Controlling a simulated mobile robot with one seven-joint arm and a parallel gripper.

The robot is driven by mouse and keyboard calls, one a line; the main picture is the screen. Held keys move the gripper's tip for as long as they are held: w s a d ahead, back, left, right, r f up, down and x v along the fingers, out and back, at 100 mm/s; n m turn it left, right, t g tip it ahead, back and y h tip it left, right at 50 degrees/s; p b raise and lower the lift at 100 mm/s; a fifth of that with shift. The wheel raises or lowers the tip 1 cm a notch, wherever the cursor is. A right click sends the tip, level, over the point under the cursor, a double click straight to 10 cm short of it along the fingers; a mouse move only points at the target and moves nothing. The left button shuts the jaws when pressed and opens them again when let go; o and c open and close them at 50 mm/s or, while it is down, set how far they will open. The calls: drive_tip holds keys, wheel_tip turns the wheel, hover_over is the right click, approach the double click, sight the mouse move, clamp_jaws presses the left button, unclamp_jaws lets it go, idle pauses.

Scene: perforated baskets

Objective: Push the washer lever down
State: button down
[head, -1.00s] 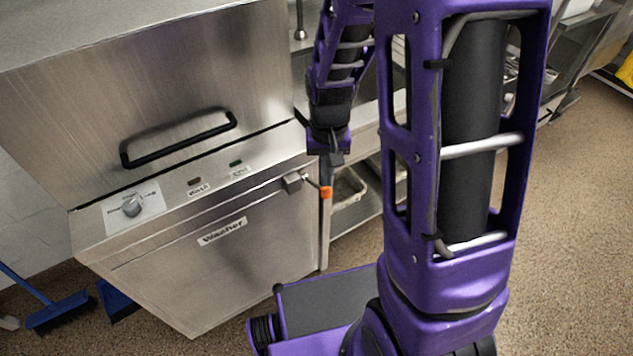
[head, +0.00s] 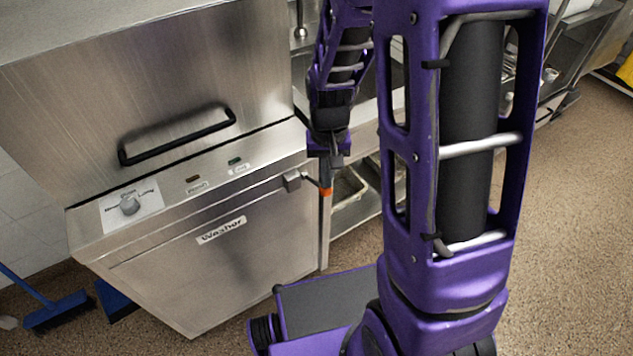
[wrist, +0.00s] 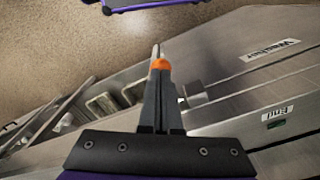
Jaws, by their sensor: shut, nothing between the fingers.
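The washer (head: 222,262) is a stainless steel box with a "Washer" label on its front. Its lever (head: 291,181) shows as a grey block at the upper right of the front, with a short thin rod reaching right towards my fingertips. My gripper (head: 326,190) is shut and empty, with orange tips pointing down at the rod's right end. I cannot tell whether they touch. In the wrist view, the shut fingers (wrist: 161,66) stand beside the lever's block (wrist: 193,95); the fingers hide part of the rod.
A black handle (head: 178,139) crosses the washer's raised upper panel. Right of the washer is a shelf with a tray (head: 348,190). A blue broom (head: 60,312) lies at lower left. The floor at right is clear.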

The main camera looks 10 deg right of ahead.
sight(327, 191)
drive_tip(key=shift+s+f+b, duration=0.1)
drive_tip(key=shift+f+b, duration=2.2)
drive_tip(key=shift+f, duration=1.15)
wheel_tip(327, 191, up, 12)
drive_tip(key=p, duration=0.9)
drive_tip(key=shift+p, duration=0.35)
